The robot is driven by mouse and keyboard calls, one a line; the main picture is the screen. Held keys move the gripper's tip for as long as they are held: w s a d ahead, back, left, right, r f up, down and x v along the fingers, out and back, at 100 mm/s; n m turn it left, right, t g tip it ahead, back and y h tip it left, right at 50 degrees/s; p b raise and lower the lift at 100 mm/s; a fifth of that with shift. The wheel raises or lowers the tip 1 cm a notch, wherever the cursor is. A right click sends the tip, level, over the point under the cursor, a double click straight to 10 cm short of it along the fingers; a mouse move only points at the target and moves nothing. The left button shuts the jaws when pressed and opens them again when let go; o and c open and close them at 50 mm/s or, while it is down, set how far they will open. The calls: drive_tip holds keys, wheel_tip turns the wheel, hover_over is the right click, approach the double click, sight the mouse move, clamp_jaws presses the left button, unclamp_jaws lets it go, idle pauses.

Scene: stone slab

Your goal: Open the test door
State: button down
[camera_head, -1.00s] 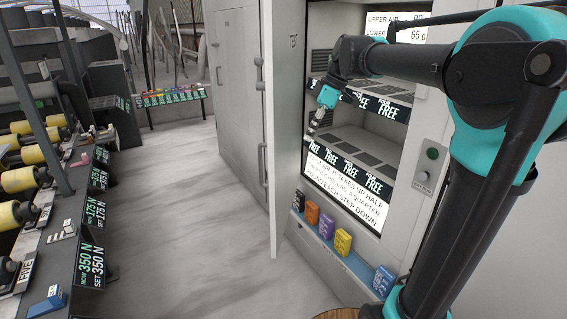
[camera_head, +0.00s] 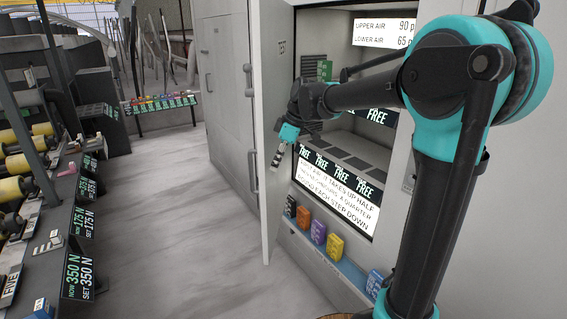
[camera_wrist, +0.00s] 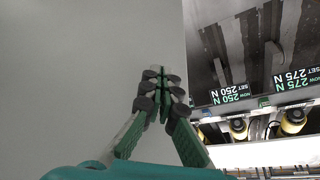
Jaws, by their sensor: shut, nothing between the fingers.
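The test door (camera_head: 268,150) is a tall pale grey panel with a long vertical handle (camera_head: 251,130) on its outer face. It stands swung out from the cabinet, and the cabinet interior (camera_head: 345,140) shows behind it. My gripper (camera_head: 277,160) is on the inner side of the door, close to its panel. In the wrist view the shut, empty fingers (camera_wrist: 160,84) show against the plain pale door face (camera_wrist: 70,80). I cannot tell whether the fingertips touch the door.
Below the cabinet opening is a ledge with several coloured boxes (camera_head: 318,232). A machine with yellow rollers (camera_head: 15,160) and digital tension displays stands on the left. The grey floor (camera_head: 165,220) between machine and door is clear. A low rack (camera_head: 160,103) stands at the back.

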drive_tip(key=shift+a, duration=0.15)
drive_tip(key=w+a+m+t, duration=0.1)
drive_tip(key=w+a, duration=0.4)
drive_tip(key=a, duration=0.7)
drive_tip(key=w+a+m+h, duration=0.1)
drive_tip(key=w+a+m, duration=0.3)
drive_tip(key=a, duration=0.8)
drive_tip(key=w+a+m+t, duration=0.1)
drive_tip(key=w+a+m, duration=0.1)
drive_tip(key=w+a, duration=0.5)
drive_tip(key=shift+a+m+t, duration=0.3)
drive_tip(key=shift+a+m, duration=0.1)
drive_tip(key=shift+a, duration=2.6)
